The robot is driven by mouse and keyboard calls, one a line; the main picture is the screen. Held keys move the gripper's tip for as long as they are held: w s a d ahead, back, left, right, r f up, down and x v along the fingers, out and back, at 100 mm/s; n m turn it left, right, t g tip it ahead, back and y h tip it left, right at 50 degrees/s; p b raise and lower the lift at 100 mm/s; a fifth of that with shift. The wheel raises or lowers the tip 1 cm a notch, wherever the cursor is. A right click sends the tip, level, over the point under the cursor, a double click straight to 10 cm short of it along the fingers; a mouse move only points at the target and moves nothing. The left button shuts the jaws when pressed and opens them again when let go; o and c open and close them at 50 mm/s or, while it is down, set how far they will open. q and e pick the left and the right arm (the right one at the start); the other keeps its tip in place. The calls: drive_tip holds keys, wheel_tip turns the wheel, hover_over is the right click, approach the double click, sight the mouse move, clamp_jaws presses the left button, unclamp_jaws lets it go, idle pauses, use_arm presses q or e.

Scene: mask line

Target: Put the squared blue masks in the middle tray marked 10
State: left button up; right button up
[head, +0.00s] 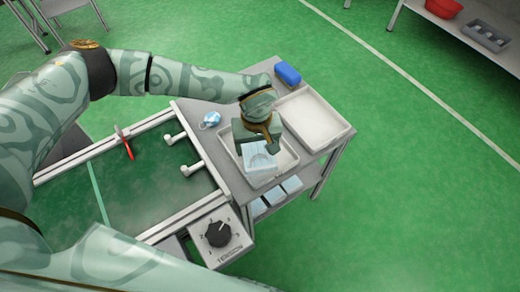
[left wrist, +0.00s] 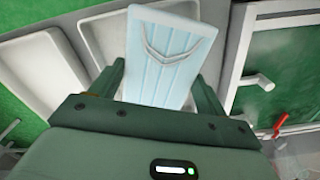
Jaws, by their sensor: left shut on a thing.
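My left gripper (head: 261,143) is shut on a squared light-blue pleated mask (head: 260,160) with pale ear loops. It holds the mask over a white tray (head: 288,155) on the grey table. In the left wrist view the mask (left wrist: 172,50) stands between the two fingers, with trays behind it. I cannot tell whether the mask touches the tray. No number 10 is readable on the tray. My right gripper is not in view.
Another white tray (head: 312,120) lies beside it and looks empty. A blue object (head: 287,74) and a small blue-white item (head: 210,120) lie on the table. A conveyor with a red piece (head: 126,146) adjoins on the left.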

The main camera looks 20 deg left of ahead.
sight(258, 149)
use_arm(q)
drive_tip(key=shift+w+a+f+b, duration=0.2)
drive_tip(key=shift+w+f+b, duration=0.25)
drive_tip(key=shift+w+f, duration=0.55)
wheel_tip(258, 149, down, 4)
drive_tip(key=shift+r+b, duration=0.1)
drive_tip(key=shift+b, duration=0.7)
drive_tip(key=shift+w+r, duration=0.1)
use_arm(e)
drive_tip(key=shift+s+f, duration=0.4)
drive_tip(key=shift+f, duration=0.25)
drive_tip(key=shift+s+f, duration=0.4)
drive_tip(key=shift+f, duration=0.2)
use_arm(q)
drive_tip(key=o, duration=1)
drive_tip(key=shift+c, duration=0.2)
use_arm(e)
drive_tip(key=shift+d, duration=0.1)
